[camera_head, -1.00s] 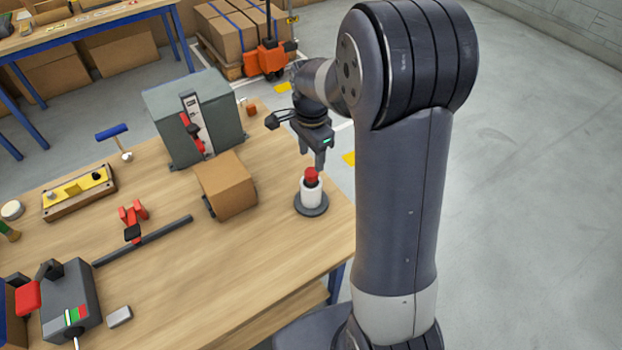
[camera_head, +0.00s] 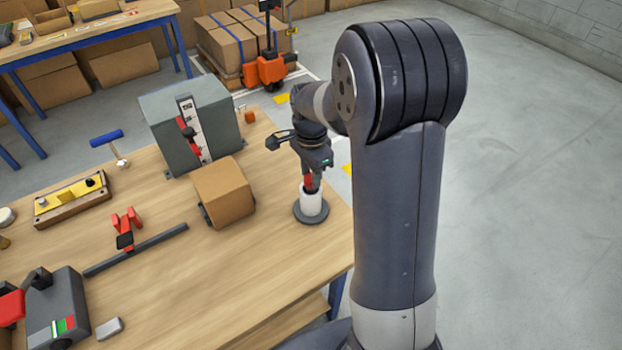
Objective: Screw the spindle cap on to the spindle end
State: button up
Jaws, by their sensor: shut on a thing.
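The spindle (camera_head: 311,203) is a white upright cylinder on a round dark grey base (camera_head: 311,218) near the right edge of the workbench. The red spindle cap (camera_head: 308,181) is at the spindle's top end, partly hidden by the fingers. My gripper (camera_head: 312,183) points down over the spindle and is shut on the cap. The cap looks upright and in line with the spindle. I cannot tell how far it sits on the thread.
A cardboard box (camera_head: 223,192) stands left of the spindle. A grey-green machine with a red lever (camera_head: 193,122) stands behind it. A bar with a red clamp (camera_head: 138,249) and a yellow-topped fixture (camera_head: 72,198) lie further left. The front of the bench (camera_head: 230,285) is clear.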

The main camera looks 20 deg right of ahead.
jog(key=shift+c, duration=1.3)
jog(key=m, duration=0.9)
jog(key=shift+p, duration=0.4)
jog(key=shift+m, duration=0.4)
jog(key=m, duration=0.9)
jog(key=shift+m+p, duration=0.3)
jog(key=shift+m, duration=0.1)
